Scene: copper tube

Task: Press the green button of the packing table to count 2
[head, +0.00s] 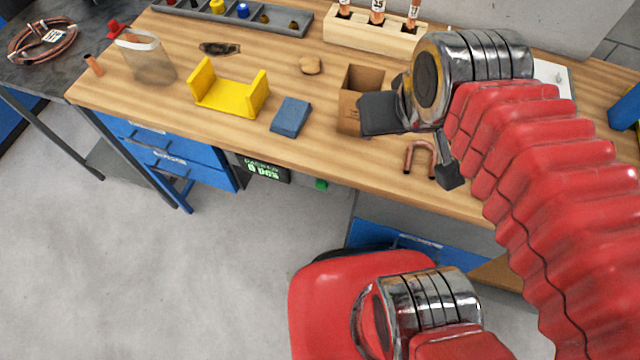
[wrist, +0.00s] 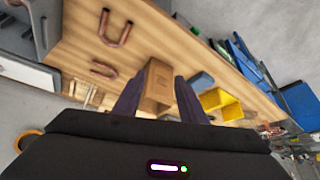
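The green button (head: 321,184) is small and sits under the front edge of the packing table (head: 300,155). Just left of it, a dark counter display (head: 265,169) shows green text that seems to read 0 pcs. My gripper (head: 412,146) is above the table's front part, right of the button and higher, apart from it. Its two fingers are spread with nothing between them; they also show apart in the wrist view (wrist: 160,82).
An open cardboard box (head: 358,100) and a bent copper tube (head: 419,157) are close to my gripper. A blue block (head: 291,116) and yellow holder (head: 228,92) stand further left. Blue drawers (head: 165,150) hang left of the display. The floor before the button is clear.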

